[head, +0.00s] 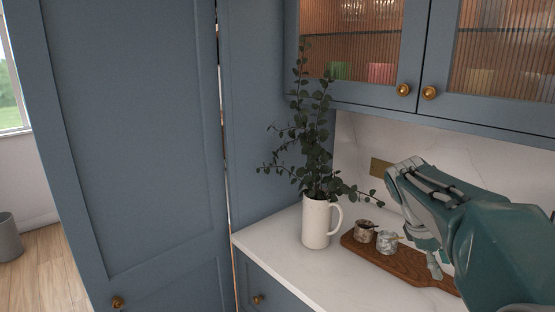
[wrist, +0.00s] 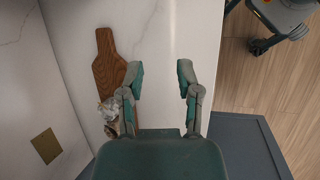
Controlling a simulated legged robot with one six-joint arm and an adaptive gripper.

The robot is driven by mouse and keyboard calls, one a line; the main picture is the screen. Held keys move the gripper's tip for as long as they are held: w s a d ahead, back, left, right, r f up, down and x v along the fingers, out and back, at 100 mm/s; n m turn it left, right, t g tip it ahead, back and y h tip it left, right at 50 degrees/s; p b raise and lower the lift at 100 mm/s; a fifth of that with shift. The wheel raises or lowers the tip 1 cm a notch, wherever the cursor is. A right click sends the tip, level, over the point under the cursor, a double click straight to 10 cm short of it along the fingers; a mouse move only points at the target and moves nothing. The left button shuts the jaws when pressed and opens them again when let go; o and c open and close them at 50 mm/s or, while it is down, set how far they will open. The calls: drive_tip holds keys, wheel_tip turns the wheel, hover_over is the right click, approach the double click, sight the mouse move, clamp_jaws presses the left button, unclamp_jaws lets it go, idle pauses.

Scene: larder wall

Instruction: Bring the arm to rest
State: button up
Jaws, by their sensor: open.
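My gripper (wrist: 160,82) is open and empty in the wrist view, with its two fingers apart above the white counter (wrist: 152,30). In the head view my arm reaches in from the right, and one grey finger of my gripper (head: 434,264) hangs over the wooden board (head: 409,268). The board also shows in the wrist view (wrist: 107,60), left of the fingers. Two small marbled pots, one brown (head: 364,230) and one grey (head: 387,242), stand on the board's left end. In the wrist view the left finger partly hides them.
A white jug (head: 316,222) with leafy branches (head: 312,140) stands left of the board. Wall cabinets (head: 385,97) with brass knobs hang above the counter. A tall blue door (head: 135,140) is at left. A grey bin (head: 8,238) stands on the wooden floor. The counter's front strip is clear.

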drive_tip(key=s+a+f+m+t+y, duration=0.2)
drive_tip(key=s+a+m+t, duration=0.1)
drive_tip(key=s+a, duration=0.5)
drive_tip(key=s+a+f+m+t+y, duration=0.3)
drive_tip(key=s+a+m, duration=0.1)
drive_tip(key=s+a, duration=0.5)
drive_tip(key=shift+a+f+t, duration=0.2)
drive_tip(key=shift+f+t, duration=0.1)
drive_tip(key=shift+w+d+m, duration=0.1)
drive_tip(key=shift+m, duration=0.2)
